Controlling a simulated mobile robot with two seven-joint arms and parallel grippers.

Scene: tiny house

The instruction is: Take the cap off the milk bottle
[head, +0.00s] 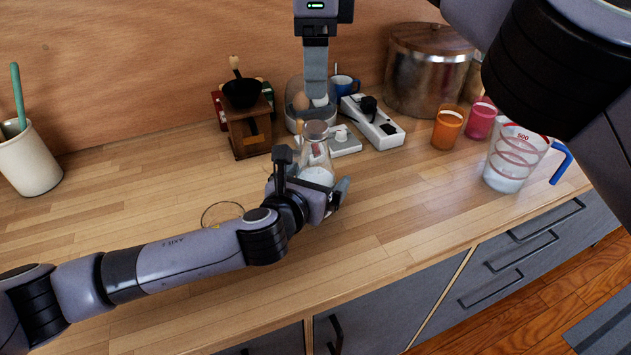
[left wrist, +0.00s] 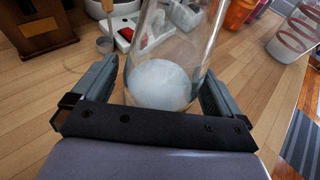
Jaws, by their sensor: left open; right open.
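The milk bottle (head: 317,158) is clear glass with white milk low inside and stands upright on the wooden counter. My left gripper (head: 322,190) is low around it, open, with a finger on each side. In the left wrist view the bottle (left wrist: 165,80) stands between the two fingers of my left gripper (left wrist: 162,90). My right gripper (head: 316,100) is open and points down, just above and behind the bottle's mouth in the picture. A small white round thing shows at its fingertips; I cannot tell whether it is the cap or an egg behind.
A grinder (head: 248,125), a power strip (head: 372,122) and a metal pot (head: 425,70) stand behind. Orange (head: 447,130) and pink (head: 481,120) cups and a measuring jug (head: 513,158) are right. A utensil crock (head: 28,160) is far left. The front counter is mostly clear.

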